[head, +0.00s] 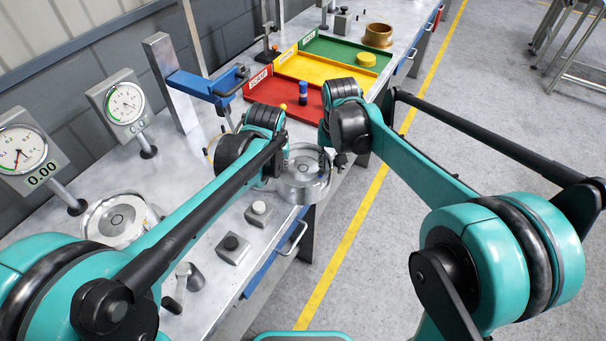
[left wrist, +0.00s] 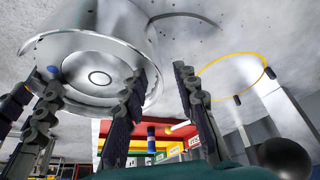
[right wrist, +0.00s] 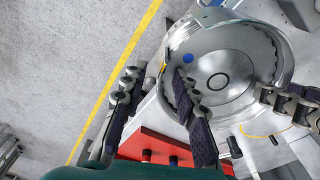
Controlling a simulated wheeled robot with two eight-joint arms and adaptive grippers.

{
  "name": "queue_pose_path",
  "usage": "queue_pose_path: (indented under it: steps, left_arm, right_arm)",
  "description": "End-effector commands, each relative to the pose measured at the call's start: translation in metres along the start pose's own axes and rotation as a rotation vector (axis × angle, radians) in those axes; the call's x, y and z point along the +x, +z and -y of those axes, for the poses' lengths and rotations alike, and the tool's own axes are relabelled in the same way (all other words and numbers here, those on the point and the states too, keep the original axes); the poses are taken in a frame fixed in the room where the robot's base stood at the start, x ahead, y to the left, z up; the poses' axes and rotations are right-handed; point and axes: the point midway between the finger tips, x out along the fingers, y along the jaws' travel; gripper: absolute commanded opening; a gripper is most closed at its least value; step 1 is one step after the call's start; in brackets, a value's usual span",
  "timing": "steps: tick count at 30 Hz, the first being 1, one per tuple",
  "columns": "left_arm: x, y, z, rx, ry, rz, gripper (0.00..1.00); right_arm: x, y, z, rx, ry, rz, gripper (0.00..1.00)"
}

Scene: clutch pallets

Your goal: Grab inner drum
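A shiny silver metal drum (head: 304,190) stands near the front edge of the workbench, with a round ringed centre and a small blue dot inside. It also shows in the left wrist view (left wrist: 88,47) and the right wrist view (right wrist: 240,62). My left gripper (left wrist: 160,72) is open at one side of it, one finger over the drum and the other outside. My right gripper (right wrist: 158,73) is open at the opposite side, one finger over the inside of the rim and the other outside. In the head view the arms partly hide the fingers; contact with the wall cannot be told.
Another round silver part (head: 116,220) lies on the bench at left, near two dial gauges (head: 124,103). Red, yellow and green trays (head: 340,52) stand behind the grippers. Small blocks (head: 232,249) sit on the bench in front.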

Motion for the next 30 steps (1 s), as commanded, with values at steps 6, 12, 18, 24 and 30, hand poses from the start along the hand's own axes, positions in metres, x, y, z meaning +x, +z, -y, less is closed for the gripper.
queue_pose_path:
  steps: [6, 12, 18, 24, 30]
  left_arm:
    - [0.0, 0.0, 0.0, 0.0, 0.0, 0.0, 0.0]
    - [0.0, 0.0, 0.0, 0.0, 0.0, 0.0, 0.0]
    - [-0.002, -0.001, 0.0, 0.001, 0.0, -0.002, 0.0]
    - [-0.007, -0.003, 0.0, 0.001, 0.0, -0.002, 0.0]
    - [-0.019, -0.008, 0.0, 0.001, 0.0, -0.002, 0.0]
  right_arm:
    - [0.0, 0.0, 0.0, 0.0, 0.0, 0.0, 0.0]
    - [0.0, 0.0, 0.0, 0.0, 0.0, 0.0, 0.0]
    - [-0.002, 0.0, 0.0, 0.0, 0.0, -0.001, 0.0]
    - [-0.007, -0.001, 0.0, 0.0, 0.0, -0.001, 0.0]
    - [-0.021, -0.003, 0.0, 0.0, 0.0, -0.001, 0.0]
